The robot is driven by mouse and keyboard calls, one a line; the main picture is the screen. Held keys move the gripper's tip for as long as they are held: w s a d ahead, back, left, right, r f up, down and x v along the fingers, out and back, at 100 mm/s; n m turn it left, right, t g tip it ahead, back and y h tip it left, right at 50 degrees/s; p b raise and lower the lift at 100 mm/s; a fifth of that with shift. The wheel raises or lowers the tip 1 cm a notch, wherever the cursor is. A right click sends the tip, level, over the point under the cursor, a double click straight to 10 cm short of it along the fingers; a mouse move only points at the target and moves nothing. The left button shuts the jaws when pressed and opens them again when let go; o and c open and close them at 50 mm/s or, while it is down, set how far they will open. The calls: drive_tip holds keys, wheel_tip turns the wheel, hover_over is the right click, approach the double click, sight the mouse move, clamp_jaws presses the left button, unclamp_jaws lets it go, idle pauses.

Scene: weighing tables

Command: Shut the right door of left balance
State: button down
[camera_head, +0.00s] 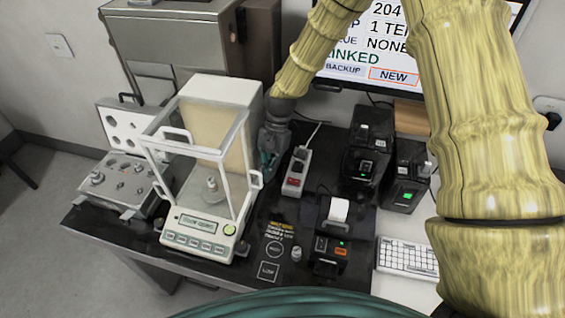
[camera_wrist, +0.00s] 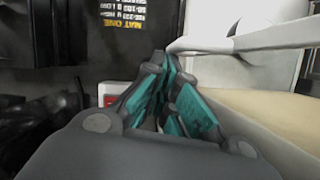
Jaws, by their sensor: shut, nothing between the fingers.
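The left balance (camera_head: 207,225) stands on the dark table, with a clear draft shield in a white frame and a beige back panel. Its display (camera_head: 198,223) seems to read "open" after a blurred word. A small white handle (camera_head: 257,179) of the right door is at the shield's right side. How far the door is slid cannot be told. My gripper (camera_head: 268,162) is beside the balance's right side, behind this handle. In the wrist view my gripper's teal-padded fingers (camera_wrist: 168,100) are shut and empty, near a white bar (camera_wrist: 230,43) and the beige panel (camera_wrist: 270,110).
A power strip (camera_head: 296,172) lies close to the right of my gripper. An open grey weight case (camera_head: 125,180) is left of the balance. Black devices (camera_head: 370,145), a printer (camera_head: 335,215) and a keyboard (camera_head: 407,258) are to the right. A monitor (camera_head: 400,50) is behind.

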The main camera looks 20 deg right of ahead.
drive_tip(key=s+a, duration=0.6)
drive_tip(key=s, duration=0.3)
drive_tip(key=shift+s+f+p, duration=0.25)
drive_tip(key=shift+s+p, duration=0.1)
drive_tip(key=w+d+r+b, duration=0.2)
drive_tip(key=w+d+r, duration=0.3)
drive_tip(key=r, duration=0.4)
drive_tip(key=shift+w+r, duration=0.2)
drive_tip(key=shift+w, duration=0.4)
drive_tip(key=shift+d, duration=0.1)
